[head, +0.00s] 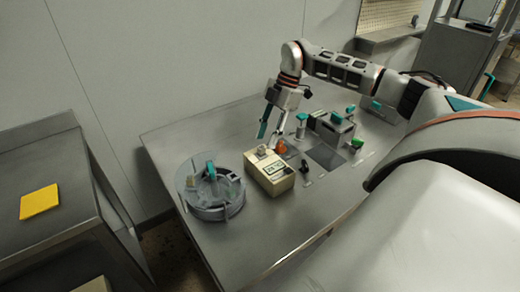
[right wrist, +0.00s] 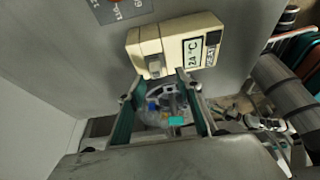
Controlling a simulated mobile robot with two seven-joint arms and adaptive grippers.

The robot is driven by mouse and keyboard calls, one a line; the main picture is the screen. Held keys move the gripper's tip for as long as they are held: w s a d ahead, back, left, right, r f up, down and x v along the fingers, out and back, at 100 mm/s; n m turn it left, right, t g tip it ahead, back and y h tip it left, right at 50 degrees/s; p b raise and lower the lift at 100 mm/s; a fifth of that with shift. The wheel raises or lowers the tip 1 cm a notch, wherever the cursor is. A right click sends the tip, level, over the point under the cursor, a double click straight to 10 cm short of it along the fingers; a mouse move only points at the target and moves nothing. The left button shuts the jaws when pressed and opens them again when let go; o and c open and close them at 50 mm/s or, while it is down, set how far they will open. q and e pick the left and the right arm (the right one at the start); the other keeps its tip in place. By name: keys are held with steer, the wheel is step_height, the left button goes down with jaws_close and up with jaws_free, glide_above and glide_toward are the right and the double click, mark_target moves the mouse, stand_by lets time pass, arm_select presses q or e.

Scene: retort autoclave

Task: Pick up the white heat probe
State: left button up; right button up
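A cream-coloured meter box (head: 270,173) with a display stands on the steel table. In the right wrist view the meter box (right wrist: 180,42) shows a display reading about 24 °C. A small whitish-grey piece, apparently the heat probe (right wrist: 154,65), sits at the box's side; it also shows in the head view (head: 262,151). My right gripper (head: 268,141) is above and close to that piece, with its teal-padded fingers apart. In the right wrist view the gripper (right wrist: 160,80) has nothing between its fingertips; the probe lies just beyond them. My left gripper is not in view.
A round grey, clear-walled vessel (head: 212,197) with a teal part stands left of the meter. An orange item (head: 281,146) is close behind the meter. Grey equipment with teal and green parts (head: 332,128) stands further right. The table's (head: 290,225) front is clear.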

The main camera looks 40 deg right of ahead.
mark_target(261, 147)
steer(key=x, duration=0.3)
steer(key=shift+w+a+f, duration=0.2)
steer(key=shift+w+f, duration=0.05)
steer(key=shift+f, duration=0.05)
steer(key=shift+w+a+f, duration=0.1)
steer(key=shift+a+f, duration=0.1)
steer(key=shift+f, duration=0.35)
jaws_close()
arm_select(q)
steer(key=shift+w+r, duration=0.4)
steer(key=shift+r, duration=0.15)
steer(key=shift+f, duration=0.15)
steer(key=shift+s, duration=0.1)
arm_select(e)
steer(key=shift+r, duration=0.1)
